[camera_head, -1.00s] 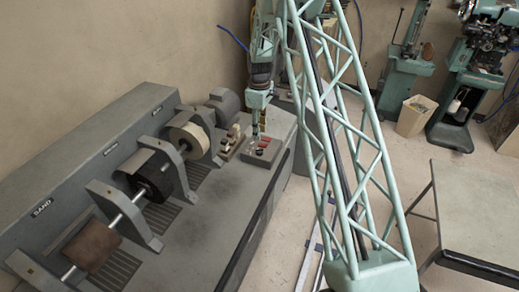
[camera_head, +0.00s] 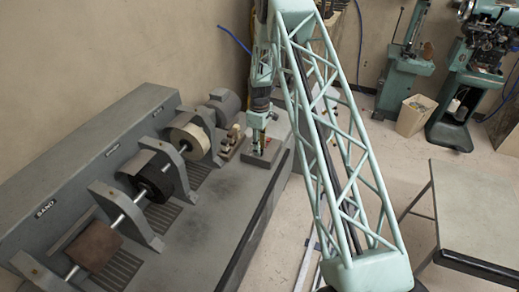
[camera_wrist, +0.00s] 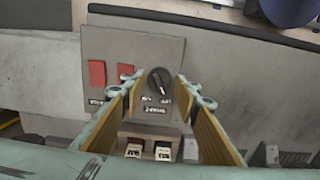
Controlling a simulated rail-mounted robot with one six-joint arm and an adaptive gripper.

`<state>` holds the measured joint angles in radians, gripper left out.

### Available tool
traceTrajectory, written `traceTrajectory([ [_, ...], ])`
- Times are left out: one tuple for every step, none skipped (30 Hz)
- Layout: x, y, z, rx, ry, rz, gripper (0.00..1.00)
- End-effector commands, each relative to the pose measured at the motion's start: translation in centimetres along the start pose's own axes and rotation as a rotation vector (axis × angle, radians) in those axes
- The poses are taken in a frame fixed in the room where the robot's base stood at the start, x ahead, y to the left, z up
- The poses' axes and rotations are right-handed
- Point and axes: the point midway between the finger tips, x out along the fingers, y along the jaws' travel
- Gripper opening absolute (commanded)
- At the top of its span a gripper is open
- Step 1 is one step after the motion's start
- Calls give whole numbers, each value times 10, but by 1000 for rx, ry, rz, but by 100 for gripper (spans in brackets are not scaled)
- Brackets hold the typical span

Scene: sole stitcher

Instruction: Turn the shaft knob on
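A dark round shaft knob (camera_wrist: 158,80) with a pale pointer line sits on a grey control panel (camera_wrist: 142,50), which also shows on the bench in the head view (camera_head: 274,149). Small upside-down labels lie around the knob. My gripper (camera_wrist: 160,88) is open, with its yellow-padded fingers apart on the left and right of the knob; I cannot tell whether they touch it. In the head view my gripper (camera_head: 257,146) points down over the panel and hides the knob.
Two red switches (camera_wrist: 97,73) (camera_wrist: 126,72) sit left of the knob, one close to my left finger. A box with two pale labelled parts (camera_wrist: 148,142) lies below. Grinding wheels and sanding rollers (camera_head: 150,172) line the bench at left. The bench front is clear.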

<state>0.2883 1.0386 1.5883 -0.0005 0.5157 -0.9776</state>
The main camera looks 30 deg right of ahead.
Motion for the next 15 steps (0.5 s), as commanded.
traceTrajectory([
  [3, 0, 0, 0, 0, 0, 29],
  [5, 0, 0, 0, 0, 0, 29],
  [7, 0, 0, 0, 0, 0, 29],
  [8, 0, 0, 0, 0, 1, 29],
  [9, 0, 0, 0, 1, 1, 29],
  [10, 0, 0, 0, 1, 1, 29],
  [11, 0, 0, 0, 1, 1, 29],
  [12, 0, 0, 0, 1, 1, 29],
  [12, 0, 0, 0, 1, 1, 29],
  [13, 0, 0, 0, 1, 1, 29],
  [13, 0, 0, 0, 1, 1, 29],
  [13, 0, 0, 0, 1, 1, 29],
  [13, 0, 0, 0, 1, 1, 29],
  [13, 0, 0, 0, 1, 1, 29],
  [13, 0, 0, 0, 1, 1, 29],
])
